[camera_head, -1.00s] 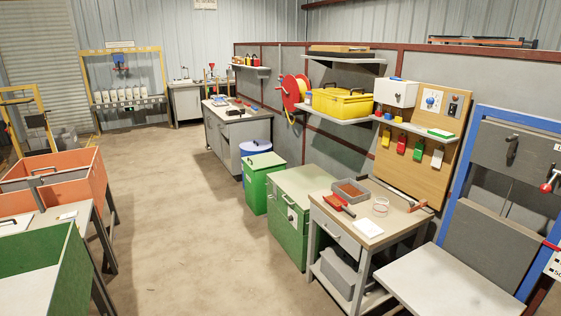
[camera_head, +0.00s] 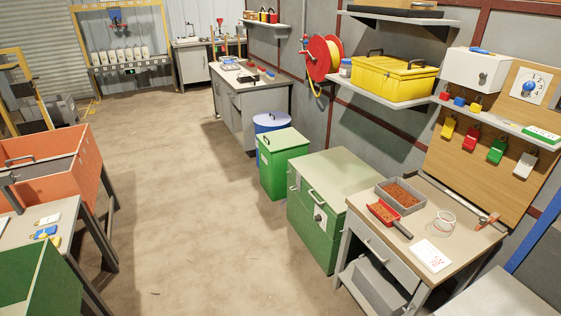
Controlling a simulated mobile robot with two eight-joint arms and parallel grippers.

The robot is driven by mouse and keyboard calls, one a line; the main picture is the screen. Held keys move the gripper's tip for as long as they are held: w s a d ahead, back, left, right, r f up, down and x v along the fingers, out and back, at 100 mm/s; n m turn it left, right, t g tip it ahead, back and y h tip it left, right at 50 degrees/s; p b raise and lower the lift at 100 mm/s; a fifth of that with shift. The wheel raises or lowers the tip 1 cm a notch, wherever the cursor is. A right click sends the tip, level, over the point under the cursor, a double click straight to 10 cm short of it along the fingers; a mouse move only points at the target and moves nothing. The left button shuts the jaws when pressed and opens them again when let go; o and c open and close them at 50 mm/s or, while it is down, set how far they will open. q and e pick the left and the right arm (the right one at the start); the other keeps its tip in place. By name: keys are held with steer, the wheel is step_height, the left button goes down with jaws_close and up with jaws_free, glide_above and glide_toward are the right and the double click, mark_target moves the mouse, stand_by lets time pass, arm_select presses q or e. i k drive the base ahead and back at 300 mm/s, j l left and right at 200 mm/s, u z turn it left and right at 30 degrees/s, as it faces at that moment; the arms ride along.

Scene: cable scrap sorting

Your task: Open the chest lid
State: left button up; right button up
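The green chest (camera_head: 312,228) stands on the floor right of centre, between a green bin and a workbench. Its flat pale green lid (camera_head: 345,172) looks shut. A light bar handle (camera_head: 315,197) is on the front near the top, and a small pale fitting with a dark round centre (camera_head: 320,217), perhaps a lock, sits below it. Neither of my grippers is in view.
A green bin (camera_head: 280,165) and a blue drum (camera_head: 272,123) stand behind the chest. The workbench (camera_head: 455,235) in front holds a red scoop and a tray of copper-coloured scrap. Orange (camera_head: 85,180) and green containers are at left. The middle floor (camera_head: 190,220) is clear.

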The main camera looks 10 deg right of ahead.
mark_target(335, 174)
steer(key=i+z, duration=0.15)
steer(key=i, duration=0.35)
steer(key=i+j+z, duration=0.2)
steer(key=i, duration=0.3)
steer(key=i+j+z, duration=0.15)
steer(key=i, duration=0.35)
steer(key=i+j+z, duration=0.15)
steer(key=i+z, duration=0.2)
steer(key=i+j+z, duration=0.2)
steer(key=z, duration=0.2)
steer(key=i+j+z, duration=0.55)
steer(key=j, duration=0.15)
steer(key=j+z, duration=0.2)
steer(key=j, duration=0.15)
